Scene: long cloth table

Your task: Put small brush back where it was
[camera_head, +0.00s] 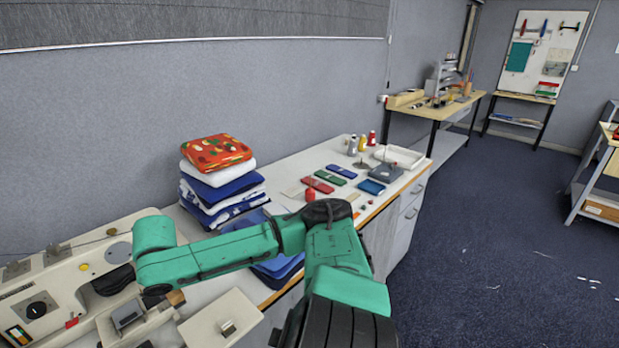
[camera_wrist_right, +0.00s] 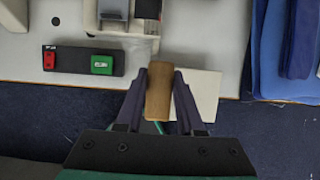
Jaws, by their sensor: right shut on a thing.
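The small brush (camera_wrist_right: 159,92) shows in the right wrist view as a short block of brown wood, with its bristles not discernible. My right gripper (camera_wrist_right: 158,84) is shut on it, one dark finger on each side. In the head view my green right arm reaches left across the front of the table, and a small bit of brown wood, likely the brush (camera_head: 176,297), shows by the gripper (camera_head: 162,293). It is over or close to the cream machine's front; the exact height is unclear. My left gripper is in neither view.
A cream machine (camera_head: 40,280) with a black knob stands at the left. Its dark switch panel (camera_wrist_right: 82,60) has red and green buttons. A cream plate (camera_head: 222,320) lies nearby. Folded cloths (camera_head: 216,180) are stacked behind my arm. Small items cover the table's far end.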

